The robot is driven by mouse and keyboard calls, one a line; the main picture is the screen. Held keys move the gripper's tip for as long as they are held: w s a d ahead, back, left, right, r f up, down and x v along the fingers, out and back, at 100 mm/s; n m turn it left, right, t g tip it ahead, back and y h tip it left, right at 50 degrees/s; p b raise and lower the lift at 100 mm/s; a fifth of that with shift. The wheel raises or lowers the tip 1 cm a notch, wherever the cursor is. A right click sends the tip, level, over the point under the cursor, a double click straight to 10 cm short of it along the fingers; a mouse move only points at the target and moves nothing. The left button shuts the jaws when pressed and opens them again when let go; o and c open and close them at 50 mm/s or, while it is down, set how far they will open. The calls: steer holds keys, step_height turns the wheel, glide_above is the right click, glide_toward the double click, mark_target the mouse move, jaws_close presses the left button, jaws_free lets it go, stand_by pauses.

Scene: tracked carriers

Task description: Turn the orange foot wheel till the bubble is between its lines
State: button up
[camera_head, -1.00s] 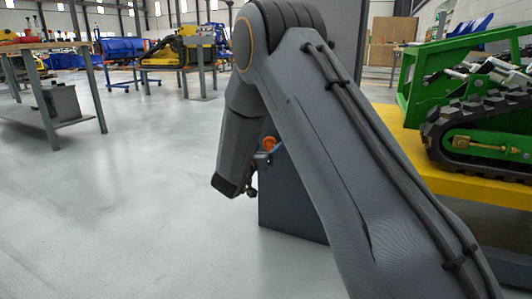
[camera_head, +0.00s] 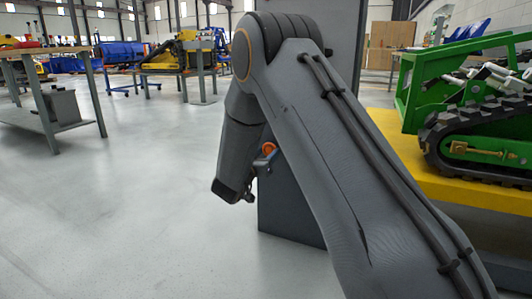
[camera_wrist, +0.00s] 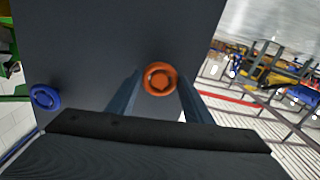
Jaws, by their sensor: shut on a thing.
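The orange foot wheel (camera_wrist: 160,79) shows in the wrist view on a dark grey panel, between the two blue-grey fingers of my gripper (camera_wrist: 159,84). My gripper is shut on this wheel. In the head view a small part of the orange wheel (camera_head: 268,149) shows beside my wrist, partly hidden by my arm. A blue wheel (camera_wrist: 45,97) sits on the same panel, left in the wrist view, apart from my gripper. The bubble and its lines do not show in either view.
The dark grey block (camera_head: 288,210) stands on the floor behind my arm. A yellow table (camera_head: 480,190) with a green tracked carrier (camera_head: 480,145) stands at the right. A workbench (camera_head: 50,110) stands at the far left. The floor between is clear.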

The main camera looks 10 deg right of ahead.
steer(key=m+p, duration=0.4)
steer(key=shift+a+r, duration=0.15)
steer(key=m+p, duration=0.3)
steer(key=m, duration=0.1)
steer(key=shift+m, duration=0.3)
steer(key=m+p, duration=0.3)
steer(key=m, duration=0.1)
steer(key=shift+a, duration=0.1)
steer(key=m+p, duration=0.2)
steer(key=m, duration=0.3)
steer(key=m+p, duration=0.2)
steer(key=m, duration=0.1)
steer(key=shift+w+m, duration=0.1)
steer(key=shift+m, duration=0.2)
steer(key=m+p, duration=0.2)
steer(key=m, duration=0.2)
steer(key=m+p, duration=0.2)
steer(key=m, duration=0.3)
steer(key=shift+r+m, duration=0.1)
steer(key=shift+m, duration=0.3)
steer(key=shift+m+p, duration=0.8)
steer(key=shift+m, duration=1)
